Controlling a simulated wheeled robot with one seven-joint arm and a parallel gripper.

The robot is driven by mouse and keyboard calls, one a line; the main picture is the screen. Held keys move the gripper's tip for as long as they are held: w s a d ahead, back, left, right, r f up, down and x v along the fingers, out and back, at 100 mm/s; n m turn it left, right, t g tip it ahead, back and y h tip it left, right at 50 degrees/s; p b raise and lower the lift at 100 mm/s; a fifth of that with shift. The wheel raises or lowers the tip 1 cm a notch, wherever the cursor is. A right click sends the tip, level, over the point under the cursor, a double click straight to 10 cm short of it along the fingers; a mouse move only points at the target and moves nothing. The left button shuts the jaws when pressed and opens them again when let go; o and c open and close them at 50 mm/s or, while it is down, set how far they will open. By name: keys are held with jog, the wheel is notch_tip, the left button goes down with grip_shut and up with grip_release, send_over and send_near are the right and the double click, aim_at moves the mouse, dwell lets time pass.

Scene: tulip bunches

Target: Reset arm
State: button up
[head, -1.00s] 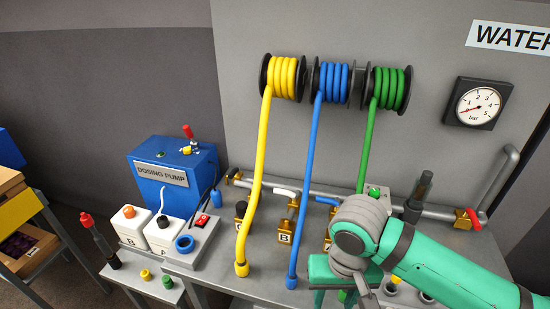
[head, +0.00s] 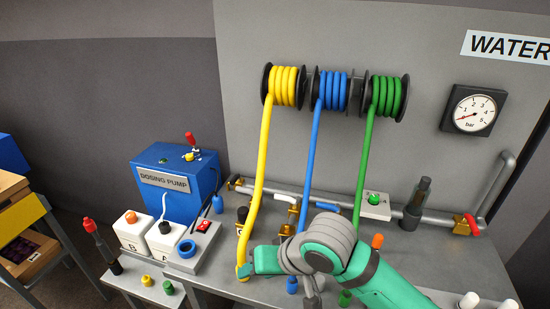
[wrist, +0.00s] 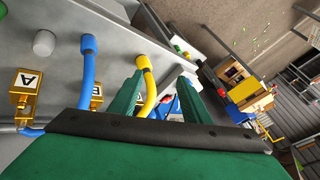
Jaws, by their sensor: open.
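My green gripper (head: 247,264) is low over the grey bench, beside the lower end of the yellow hose (head: 263,150). In the wrist view its two green fingers (wrist: 160,78) are spread apart. The yellow hose (wrist: 148,92) shows in the gap between them; I cannot tell whether it touches either finger. The blue hose (wrist: 88,68) hangs left of the fingers there. My forearm reaches in from the lower right and hides part of the blue hose (head: 313,150) and the bench fittings.
The green hose (head: 366,160) hangs right of the blue one. A pipe with brass valves runs along the bench back. The blue dosing pump (head: 172,155), white bottles (head: 132,226) and a grey switch box (head: 193,248) stand left. The pressure gauge (head: 473,109) is on the wall.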

jog(key=w+a+r+t+y, duration=0.3)
jog(key=a+r+y, duration=0.1)
jog(key=a+r, duration=0.15)
jog(key=w+a+r+t+y, duration=0.3)
jog(key=a+r+t+y, duration=0.15)
jog(key=a, duration=0.25)
jog(key=s+d+f+m+t+h, duration=0.3)
jog(key=s+d+f+m+h, duration=0.3)
jog(key=f, duration=0.4)
jog(key=s+d+f+m+t+h, duration=0.3)
jog(key=s+f+m+t+h, duration=0.15)
jog(key=f+h, duration=0.4)
jog(key=s+d+f+n+g, duration=0.1)
jog(key=s+d+f+n, duration=0.1)
jog(key=s, duration=0.6)
jog(key=s+d+f+n+g, duration=0.1)
jog(key=s+d+f+n, duration=0.2)
jog(key=s, duration=0.5)
jog(key=s+d+f+n+g, duration=0.1)
jog(key=s+d+f+n, duration=0.1)
jog(key=s, duration=0.6)
notch_tip(320, 180, down, 3)
jog(key=shift+s+d+r+n+g, duration=0.15)
jog(key=shift+s+n+g, duration=0.2)
jog(key=shift+n, duration=0.3)
